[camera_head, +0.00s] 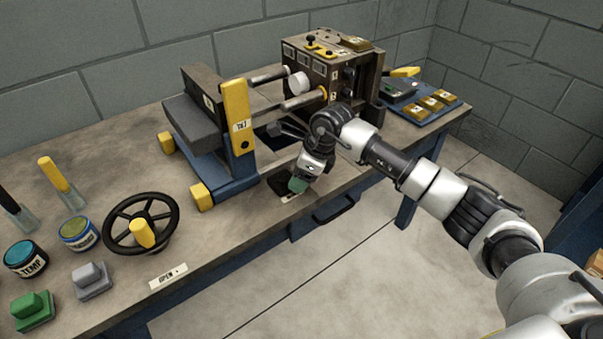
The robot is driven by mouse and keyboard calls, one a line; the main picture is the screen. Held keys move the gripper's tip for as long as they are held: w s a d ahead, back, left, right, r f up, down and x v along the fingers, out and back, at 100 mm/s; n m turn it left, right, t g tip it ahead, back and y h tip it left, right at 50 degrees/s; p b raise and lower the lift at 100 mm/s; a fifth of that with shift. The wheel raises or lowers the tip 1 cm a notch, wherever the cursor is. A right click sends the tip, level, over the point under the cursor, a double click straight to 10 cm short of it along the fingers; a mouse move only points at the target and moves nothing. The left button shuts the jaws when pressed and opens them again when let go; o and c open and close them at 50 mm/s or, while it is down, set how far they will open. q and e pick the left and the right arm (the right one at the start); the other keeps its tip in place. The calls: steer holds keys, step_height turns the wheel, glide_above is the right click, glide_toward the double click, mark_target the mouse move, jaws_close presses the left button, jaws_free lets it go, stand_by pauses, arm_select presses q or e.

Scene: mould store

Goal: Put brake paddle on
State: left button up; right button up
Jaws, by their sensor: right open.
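My right gripper (304,177) reaches down from the right arm to the front of the bench, below the clamp press. It is open. A small green block (298,186) shows at its tip, over a dark base and a small white label at the bench edge. This may be the brake paddle, but I cannot tell for sure. The wrist hides part of it, and I cannot tell whether the fingers touch it. The press (215,125) has a blue base and an upright yellow plate (238,117). My left gripper is not in view.
A black handwheel (112,240) with a yellow knob stands left of the press. Tins (24,257), a grey block (92,281) and a green block (32,311) sit further left. A control box (335,68) and a blue tray (438,100) stand at the back right.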

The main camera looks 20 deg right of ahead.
steer(key=shift+c, duration=0.2)
steer(key=c, duration=0.9)
